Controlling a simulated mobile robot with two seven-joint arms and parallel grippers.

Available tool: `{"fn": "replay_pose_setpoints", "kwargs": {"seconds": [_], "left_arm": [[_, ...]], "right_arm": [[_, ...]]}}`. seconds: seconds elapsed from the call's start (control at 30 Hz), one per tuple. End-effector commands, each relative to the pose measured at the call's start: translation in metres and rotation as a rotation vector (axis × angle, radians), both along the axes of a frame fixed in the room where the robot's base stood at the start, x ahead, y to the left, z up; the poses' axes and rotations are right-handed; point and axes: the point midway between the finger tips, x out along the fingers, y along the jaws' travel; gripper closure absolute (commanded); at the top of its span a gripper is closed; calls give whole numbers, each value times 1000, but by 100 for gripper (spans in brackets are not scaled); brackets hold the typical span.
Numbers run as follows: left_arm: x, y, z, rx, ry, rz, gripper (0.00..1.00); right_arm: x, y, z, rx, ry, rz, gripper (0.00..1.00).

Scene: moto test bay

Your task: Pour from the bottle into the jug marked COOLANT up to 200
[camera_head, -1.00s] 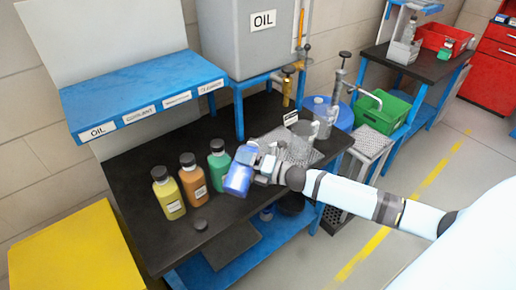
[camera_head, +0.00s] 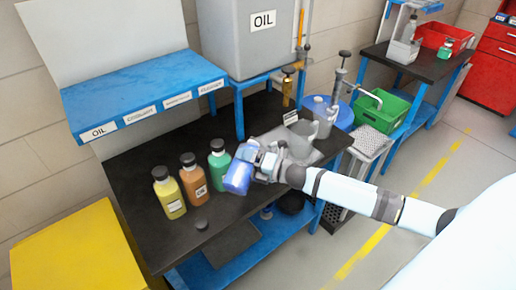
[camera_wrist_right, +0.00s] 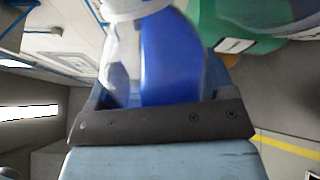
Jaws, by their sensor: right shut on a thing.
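My right gripper (camera_head: 262,165) is shut on a blue bottle (camera_head: 238,178) and holds it above the front of the black bench. The bottle looks tilted; its mouth is hard to make out. In the right wrist view, the bottle's blue side (camera_wrist_right: 172,58) fills the space between the jaws. A clear jug (camera_head: 302,140) stands on a grey tray behind and right of the gripper, apart from the bottle. A second clear vessel (camera_head: 323,120) stands behind it. A small white label (camera_head: 291,117) shows by the jug; its text is unreadable, as are any jug marks. My left gripper is out of view.
Yellow (camera_head: 169,195), orange (camera_head: 194,180) and green (camera_head: 219,160) bottles stand left of the held bottle. A dark cap (camera_head: 201,225) lies on the bench (camera_head: 150,240). A blue labelled shelf (camera_head: 140,95) overhangs the back; a grey OIL tank (camera_head: 250,45) stands above the bench.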

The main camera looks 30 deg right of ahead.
Motion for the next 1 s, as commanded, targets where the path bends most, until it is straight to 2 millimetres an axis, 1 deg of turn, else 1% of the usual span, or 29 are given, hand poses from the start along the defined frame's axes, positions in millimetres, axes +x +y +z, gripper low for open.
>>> {"fn": "replay_pose_setpoints", "kwargs": {"seconds": [1.0], "left_arm": [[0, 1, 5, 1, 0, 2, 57]], "right_arm": [[3, -3, 5, 37, 23, 1, 69]]}}
